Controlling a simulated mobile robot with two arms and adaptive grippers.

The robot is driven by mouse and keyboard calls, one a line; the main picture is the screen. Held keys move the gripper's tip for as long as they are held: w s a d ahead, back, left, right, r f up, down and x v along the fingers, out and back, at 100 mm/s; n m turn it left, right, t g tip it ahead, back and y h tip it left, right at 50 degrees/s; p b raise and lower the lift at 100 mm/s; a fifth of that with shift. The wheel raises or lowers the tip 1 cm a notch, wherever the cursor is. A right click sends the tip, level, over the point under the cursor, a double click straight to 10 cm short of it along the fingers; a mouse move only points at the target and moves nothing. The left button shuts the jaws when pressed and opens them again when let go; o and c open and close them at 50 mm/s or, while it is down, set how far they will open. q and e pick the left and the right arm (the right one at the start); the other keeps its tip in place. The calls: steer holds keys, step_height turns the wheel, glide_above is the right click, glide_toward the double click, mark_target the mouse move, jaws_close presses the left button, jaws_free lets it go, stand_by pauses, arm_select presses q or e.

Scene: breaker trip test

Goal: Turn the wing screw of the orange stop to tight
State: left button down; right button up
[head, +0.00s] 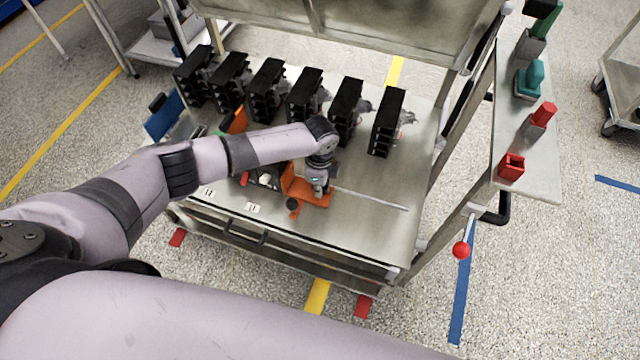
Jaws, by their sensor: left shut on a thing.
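The orange stop (322,199) sits on the metal bench top, near its front edge and right of a small device. It has an upright plate on its left and a flat base, with a dark round knob (292,205) at its front. My left gripper (317,190) points down over the base of the stop. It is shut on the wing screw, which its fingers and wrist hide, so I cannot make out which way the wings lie. My right gripper is not in view.
Several black breakers (386,122) stand in a row along the back of the bench (370,226). A side shelf (508,128) at the right holds red, teal and green parts. A lever with a red ball (461,249) sticks out at the front right corner.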

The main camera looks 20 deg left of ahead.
arm_select(q)
steer(key=shift+m, duration=0.9)
steer(key=shift+m, duration=1)
steer(key=shift+m+b, duration=0.35)
steer(key=shift+m, duration=0.65)
steer(key=shift+m, duration=1)
